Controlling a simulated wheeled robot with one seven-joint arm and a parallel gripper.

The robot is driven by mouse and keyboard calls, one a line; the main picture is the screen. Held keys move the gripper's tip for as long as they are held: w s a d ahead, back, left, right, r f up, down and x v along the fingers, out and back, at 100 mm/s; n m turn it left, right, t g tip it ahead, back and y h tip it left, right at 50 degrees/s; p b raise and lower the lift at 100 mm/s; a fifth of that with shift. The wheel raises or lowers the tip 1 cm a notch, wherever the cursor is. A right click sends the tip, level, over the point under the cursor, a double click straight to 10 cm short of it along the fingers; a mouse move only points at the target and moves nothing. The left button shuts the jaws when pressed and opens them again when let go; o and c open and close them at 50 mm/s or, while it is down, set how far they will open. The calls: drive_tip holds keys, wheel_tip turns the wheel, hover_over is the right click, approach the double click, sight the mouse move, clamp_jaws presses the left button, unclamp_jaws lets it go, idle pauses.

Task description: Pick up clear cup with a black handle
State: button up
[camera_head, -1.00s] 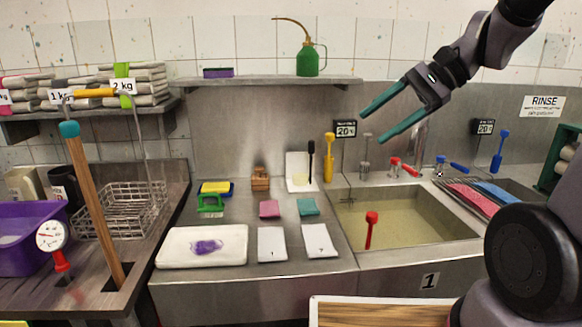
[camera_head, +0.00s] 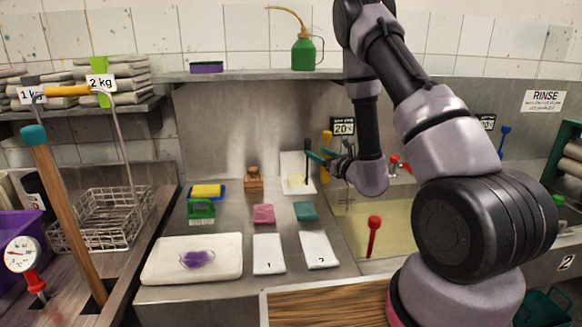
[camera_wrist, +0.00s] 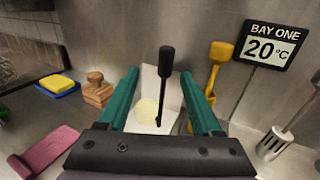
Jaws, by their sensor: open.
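The clear cup with a black handle (camera_wrist: 147,112) stands against a white tray or card (camera_wrist: 149,80) at the back of the steel counter. Its bowl looks pale yellow, and its black handle sticks up. My gripper (camera_head: 314,156) is open, with teal fingers pointing towards the cup. In the wrist view my gripper (camera_wrist: 158,75) has one finger on each side of the cup and handle in the picture. Nothing is held. Whether the fingers are level with the handle is hard to tell.
A yellow tool (camera_wrist: 212,75) stands just right of the cup. A wooden block (camera_wrist: 97,90) and a yellow-blue sponge (camera_wrist: 57,86) are to its left. The "BAY ONE" sign (camera_wrist: 268,45) is at the right. A sink (camera_head: 395,225) with a red tool (camera_head: 373,233) lies to the right.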

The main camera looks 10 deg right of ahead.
sight(309, 149)
drive_tip(key=x, duration=0.5)
drive_tip(key=shift+w+d+f, duration=0.15)
drive_tip(key=shift+d+f, duration=0.1)
drive_tip(key=shift+f, duration=0.15)
drive_tip(key=shift+d+r+x, duration=0.1)
drive_tip(key=shift+r+x, duration=0.05)
drive_tip(key=shift+x, duration=1.3)
drive_tip(key=shift+d+r+x, duration=0.1)
drive_tip(key=shift+d+x, duration=0.05)
drive_tip(key=shift+x, duration=1.35)
drive_tip(key=shift+w, duration=0.1)
clamp_jaws()
